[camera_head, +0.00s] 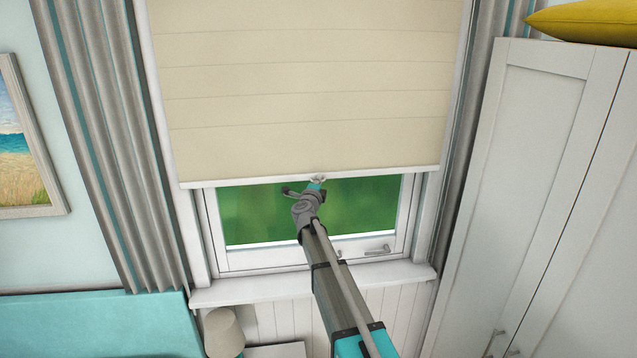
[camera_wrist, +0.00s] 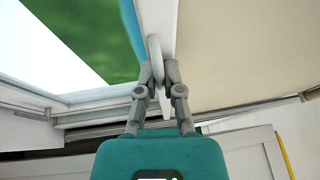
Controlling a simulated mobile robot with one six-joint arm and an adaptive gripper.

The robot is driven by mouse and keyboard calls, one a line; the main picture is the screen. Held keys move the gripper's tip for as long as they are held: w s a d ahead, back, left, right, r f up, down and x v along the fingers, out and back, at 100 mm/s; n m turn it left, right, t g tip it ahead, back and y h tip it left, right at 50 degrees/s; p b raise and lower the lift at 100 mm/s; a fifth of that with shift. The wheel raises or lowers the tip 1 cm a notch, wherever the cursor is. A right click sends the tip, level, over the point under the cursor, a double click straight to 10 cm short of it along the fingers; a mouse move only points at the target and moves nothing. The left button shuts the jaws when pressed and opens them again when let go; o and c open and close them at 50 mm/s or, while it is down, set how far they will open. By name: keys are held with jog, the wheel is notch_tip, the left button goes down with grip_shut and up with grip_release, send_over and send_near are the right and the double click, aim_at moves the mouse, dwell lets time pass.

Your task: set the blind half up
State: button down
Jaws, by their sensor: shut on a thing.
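The cream blind (camera_head: 310,80) hangs over the window, its top out of view. Its white bottom bar (camera_head: 240,181) lies above the lower part of the pane, leaving a strip of green outside showing. In the wrist view the blind (camera_wrist: 245,50) is at the right, its bar running upward beside my gripper. A white pull (camera_wrist: 153,50) sits at the middle of the bar. My gripper (camera_wrist: 158,75) is shut on this pull, one finger on each side. In the head view my gripper (camera_head: 317,184) is at the bar's middle, and my arm partly hides the pull.
Grey curtains (camera_head: 100,130) hang at both sides of the window. A white cupboard (camera_head: 530,180) stands close at the right with a yellow cushion (camera_head: 585,22) on top. The windowsill (camera_head: 240,291) juts out below, with a lampshade (camera_head: 223,333) under it.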

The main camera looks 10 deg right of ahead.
dwell(0.3)
jog(key=c, duration=0.8)
grip_release()
jog(key=shift+o, duration=0.2)
jog(key=shift+f, duration=0.15)
notch_tip(320, 180, down, 28)
jog(key=b, duration=2.8)
jog(key=r+b+v, duration=0.1)
jog(key=v, duration=0.7)
jog(key=shift+s+f, duration=0.2)
jog(key=shift+f, duration=0.2)
jog(key=shift+a, duration=0.1)
